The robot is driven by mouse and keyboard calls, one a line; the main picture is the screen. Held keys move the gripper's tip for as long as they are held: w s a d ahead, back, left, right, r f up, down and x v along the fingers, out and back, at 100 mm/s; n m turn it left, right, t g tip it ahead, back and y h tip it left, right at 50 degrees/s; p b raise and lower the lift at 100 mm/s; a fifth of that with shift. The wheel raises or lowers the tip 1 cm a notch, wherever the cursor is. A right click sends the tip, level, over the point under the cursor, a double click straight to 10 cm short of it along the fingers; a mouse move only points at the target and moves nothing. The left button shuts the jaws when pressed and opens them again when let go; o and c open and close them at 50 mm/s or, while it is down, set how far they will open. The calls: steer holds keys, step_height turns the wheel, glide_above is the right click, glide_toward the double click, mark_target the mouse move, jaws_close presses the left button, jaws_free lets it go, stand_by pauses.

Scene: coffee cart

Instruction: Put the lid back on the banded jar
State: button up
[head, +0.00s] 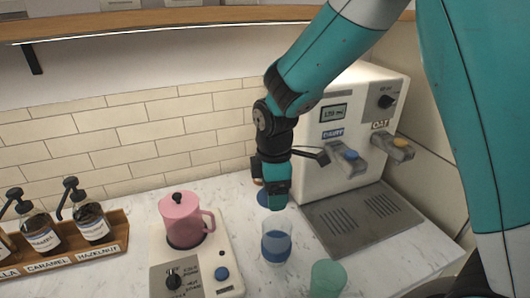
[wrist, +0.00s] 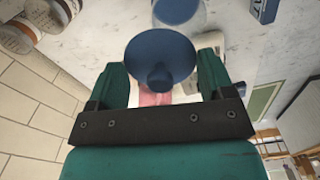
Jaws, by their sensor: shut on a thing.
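The banded jar (head: 276,250) is a clear jar with a blue band, upright on the marble counter and open at the top. Part of it shows at the top edge of the wrist view (wrist: 178,10). The lid (wrist: 160,53) is a dark blue disc with a round knob. My gripper (head: 276,198) is shut on the lid and holds it above and behind the jar, apart from it. In the head view the lid (head: 264,199) is partly hidden by the fingers. In the wrist view it sits between the two teal fingers; their exact contact is hard to see.
A pink pitcher (head: 182,220) stands on a white appliance with a knob (head: 213,258) left of the jar. A green cup (head: 328,279) stands in front right. The coffee machine (head: 345,182) and its drip tray (head: 345,220) are to the right. Syrup bottles (head: 91,221) stand at far left.

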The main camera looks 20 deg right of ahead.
steer(key=shift+s+r+p, duration=0.25)
steer(key=shift+s+p, duration=0.15)
steer(key=shift+s, duration=0.8)
steer(key=shift+s+f, duration=0.15)
steer(key=shift+f+b, duration=2.7)
steer(key=shift+f, duration=0.5)
steer(key=shift+p, duration=0.3)
steer(key=shift+f, duration=0.15)
steer(key=o, duration=0.9)
